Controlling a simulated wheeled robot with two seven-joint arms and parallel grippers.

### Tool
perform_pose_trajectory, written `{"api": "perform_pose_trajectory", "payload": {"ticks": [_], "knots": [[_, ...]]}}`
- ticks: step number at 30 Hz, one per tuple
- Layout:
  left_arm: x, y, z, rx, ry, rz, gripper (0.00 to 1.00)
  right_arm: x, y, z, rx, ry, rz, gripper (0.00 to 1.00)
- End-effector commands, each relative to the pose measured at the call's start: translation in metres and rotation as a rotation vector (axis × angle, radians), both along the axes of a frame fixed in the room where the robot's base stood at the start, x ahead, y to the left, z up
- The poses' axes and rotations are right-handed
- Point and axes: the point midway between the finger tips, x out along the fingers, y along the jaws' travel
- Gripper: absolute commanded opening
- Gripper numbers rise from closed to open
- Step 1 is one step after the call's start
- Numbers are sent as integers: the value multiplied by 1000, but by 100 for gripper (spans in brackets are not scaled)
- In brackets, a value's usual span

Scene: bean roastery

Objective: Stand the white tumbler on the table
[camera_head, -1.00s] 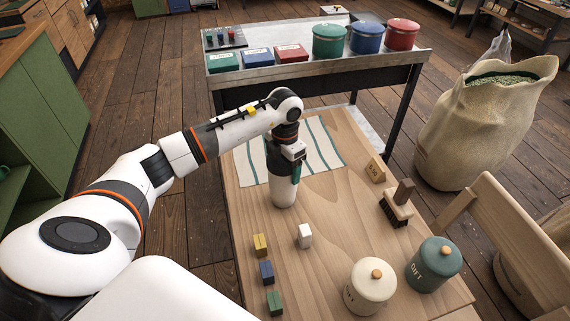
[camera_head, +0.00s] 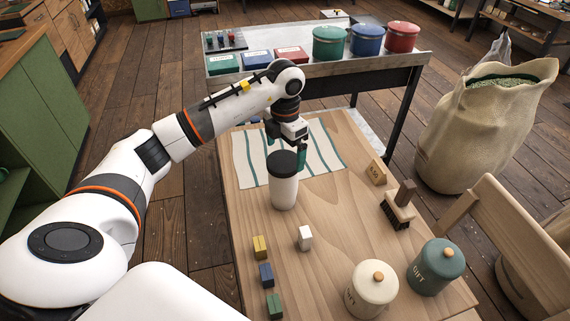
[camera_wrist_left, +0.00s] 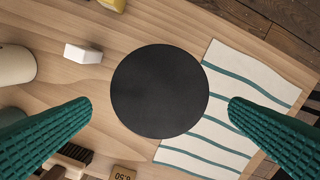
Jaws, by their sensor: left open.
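The white tumbler (camera_head: 284,191) stands upright on the wooden table (camera_head: 335,225), at the near edge of the striped cloth. It has a black lid, which shows from above as a dark disc in the left wrist view (camera_wrist_left: 160,91). My left gripper (camera_head: 286,158) is just above and behind the lid in the head view. In the left wrist view its two green ribbed fingers (camera_wrist_left: 160,112) are wide apart, one on each side of the lid, with gaps between. It holds nothing. My right gripper is in neither view.
The striped cloth (camera_head: 325,155) lies behind the tumbler. Yellow, blue, green and white blocks (camera_head: 305,237) lie in front. A brush (camera_head: 398,208), a price block (camera_head: 375,171), a cream canister (camera_head: 371,288) and a teal canister (camera_head: 436,266) stand right.

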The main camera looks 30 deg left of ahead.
Motion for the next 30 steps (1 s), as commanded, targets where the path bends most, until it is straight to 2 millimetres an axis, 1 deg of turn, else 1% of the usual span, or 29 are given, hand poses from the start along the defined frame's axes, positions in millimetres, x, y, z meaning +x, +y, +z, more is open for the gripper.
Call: {"api": "perform_pose_trajectory", "payload": {"ticks": [1, 3, 6, 10, 15, 30], "knots": [[1, 0, 10, 1, -4, 0, 100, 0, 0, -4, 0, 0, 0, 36], [1, 0, 24, 0, -3, 0, 100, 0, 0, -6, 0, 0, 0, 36], [0, 0, 39, 0, -2, -1, 100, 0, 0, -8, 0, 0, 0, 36], [0, 0, 51, 0, 0, 0, 100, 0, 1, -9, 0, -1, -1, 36], [0, 0, 56, 0, 0, 0, 100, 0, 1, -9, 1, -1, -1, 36], [0, 0, 55, -1, 1, 0, 100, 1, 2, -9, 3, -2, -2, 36]]}}
